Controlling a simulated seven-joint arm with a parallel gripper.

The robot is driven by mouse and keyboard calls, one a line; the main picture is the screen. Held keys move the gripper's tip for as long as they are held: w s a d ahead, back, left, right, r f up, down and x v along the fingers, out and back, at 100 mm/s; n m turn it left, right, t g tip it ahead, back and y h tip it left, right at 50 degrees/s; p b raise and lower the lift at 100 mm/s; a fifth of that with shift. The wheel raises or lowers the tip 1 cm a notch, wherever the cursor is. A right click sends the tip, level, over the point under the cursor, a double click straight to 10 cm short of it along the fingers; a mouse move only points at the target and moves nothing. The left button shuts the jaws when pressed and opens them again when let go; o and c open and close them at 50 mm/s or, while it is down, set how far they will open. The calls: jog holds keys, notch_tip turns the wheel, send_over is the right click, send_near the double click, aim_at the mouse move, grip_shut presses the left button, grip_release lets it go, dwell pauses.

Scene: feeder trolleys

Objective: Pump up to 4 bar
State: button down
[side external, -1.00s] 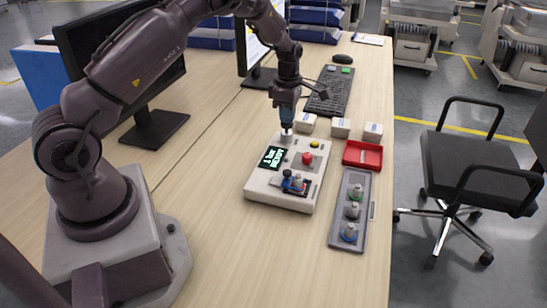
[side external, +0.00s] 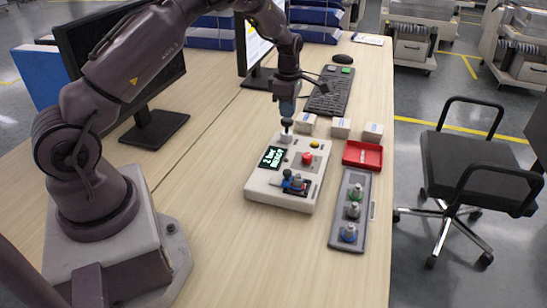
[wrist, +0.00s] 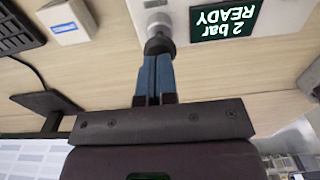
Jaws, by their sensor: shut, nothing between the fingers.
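The white pump unit (side external: 262,183) stands on the desk. Its display (side external: 272,158) reads "2 bar READY" in the wrist view (wrist: 226,20). The black-topped pump plunger (side external: 287,122) rises from a pale round base at its far left corner, and also shows in the wrist view (wrist: 159,44). My gripper (side external: 287,112) is directly above the plunger, blue fingers shut with nothing between them. In the wrist view the fingertips (wrist: 154,58) overlap the black knob; whether they touch it is unclear. A red button (side external: 307,158) and a yellow button (side external: 314,144) are on top.
A grey tray (side external: 337,240) with several fittings and a red tray (side external: 362,155) are to the right. Small white boxes (side external: 341,127) and a keyboard (side external: 332,92) are behind. The near desk is clear.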

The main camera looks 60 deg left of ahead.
jog(key=shift+f, duration=1.5)
jog(key=shift+r, duration=1.5)
jog(key=shift+f, duration=0.15)
jog(key=shift+r, duration=0.2)
